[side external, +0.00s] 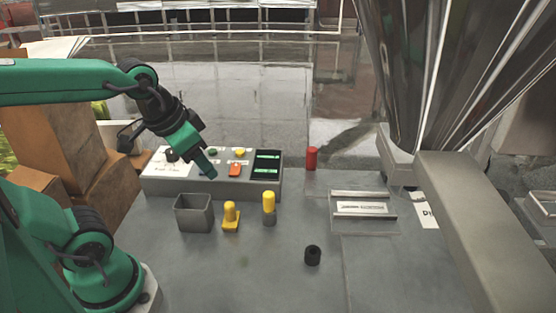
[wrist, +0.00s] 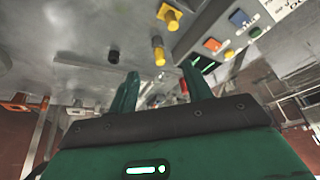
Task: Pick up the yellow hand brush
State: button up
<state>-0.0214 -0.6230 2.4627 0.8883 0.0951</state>
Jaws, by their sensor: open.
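The yellow hand brush (side external: 231,217) stands upright on the grey table, with a knob-like handle on a wider block foot. It also shows at the top of the wrist view (wrist: 169,15). A yellow-topped grey cylinder (side external: 269,207) stands just right of it and also shows in the wrist view (wrist: 158,50). My gripper (side external: 208,170) is in the air near the front of the control box, up and to the left of the brush in the side view. In the wrist view its two fingers (wrist: 162,82) are apart with nothing held between them.
A grey open bin (side external: 194,213) stands just left of the brush. Behind is the control box (side external: 215,186) with coloured buttons. A red cylinder (side external: 312,159), a black cap (side external: 313,256) and a metal plate (side external: 365,209) lie to the right. The front table is clear.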

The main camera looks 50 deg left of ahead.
jog(key=w+a+f+m+g, duration=0.2)
jog(key=w+f+m+g, duration=0.1)
jog(key=w+f, duration=0.25)
jog(key=m+g, duration=0.2)
send_over(229, 204)
notch_tip(229, 204, down, 6)
jog(key=shift+f, duration=0.25)
jog(key=shift+f, duration=0.15)
jog(key=shift+f, duration=1.2)
jog(key=shift+f, duration=2.6)
grip_shut()
